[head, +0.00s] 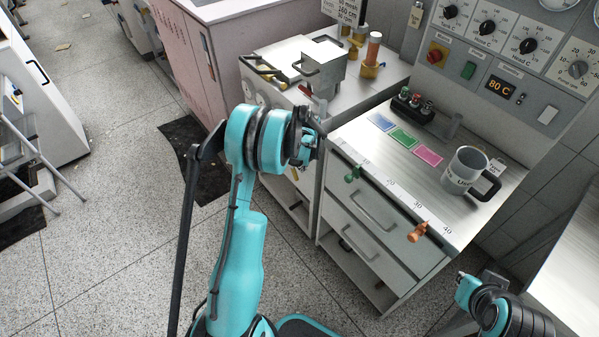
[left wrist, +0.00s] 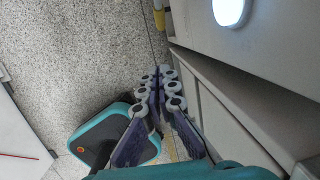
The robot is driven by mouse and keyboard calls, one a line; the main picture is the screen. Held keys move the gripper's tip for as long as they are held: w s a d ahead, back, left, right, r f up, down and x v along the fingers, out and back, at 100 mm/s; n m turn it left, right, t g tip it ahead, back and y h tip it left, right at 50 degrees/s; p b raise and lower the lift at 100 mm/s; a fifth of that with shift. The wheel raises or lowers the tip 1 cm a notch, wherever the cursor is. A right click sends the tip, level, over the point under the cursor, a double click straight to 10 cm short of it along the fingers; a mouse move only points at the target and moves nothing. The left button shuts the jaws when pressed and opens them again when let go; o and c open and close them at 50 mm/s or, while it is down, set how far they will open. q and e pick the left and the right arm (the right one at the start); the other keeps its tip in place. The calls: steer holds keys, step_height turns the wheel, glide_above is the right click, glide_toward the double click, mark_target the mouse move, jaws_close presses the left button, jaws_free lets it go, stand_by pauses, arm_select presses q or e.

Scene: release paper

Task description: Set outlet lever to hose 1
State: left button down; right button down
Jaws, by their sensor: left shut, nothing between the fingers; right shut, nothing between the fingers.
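I cannot make out an outlet lever or a label for hose 1 in either view. My left gripper (head: 314,140) is shut and empty, beside the front of the metal-topped cabinets in the head view. In the left wrist view its fingers (left wrist: 157,92) are together over the floor, next to a grey cabinet face (left wrist: 225,110). A small red part (head: 305,90) shows on the cabinet front just above this gripper; I cannot tell what it is. My right gripper (head: 465,289) is shut and empty at the lower right, apart from the drawer cabinet. My left arm hides part of the cabinet front.
The drawer cabinet (head: 375,240) has a green clip (head: 353,174) and an orange clip (head: 418,232) on its front edge. A mug (head: 462,172) stands on top. A control panel (head: 505,50) rises behind. Open floor (head: 110,240) lies to the left.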

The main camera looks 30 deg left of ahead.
mark_target(295, 175)
arm_select(q)
steer(key=shift+w+a+f+b, duration=0.65)
steer(key=shift+f+b, duration=0.25)
steer(key=shift+f, duration=0.95)
steer(key=shift+w+a+f+b, duration=0.45)
steer(key=shift+a+f+b, duration=0.4)
steer(key=shift+f, duration=1)
steer(key=shift+w+a+f+b, duration=0.6)
steer(key=shift+f+b, duration=0.35)
steer(key=shift+f, duration=0.9)
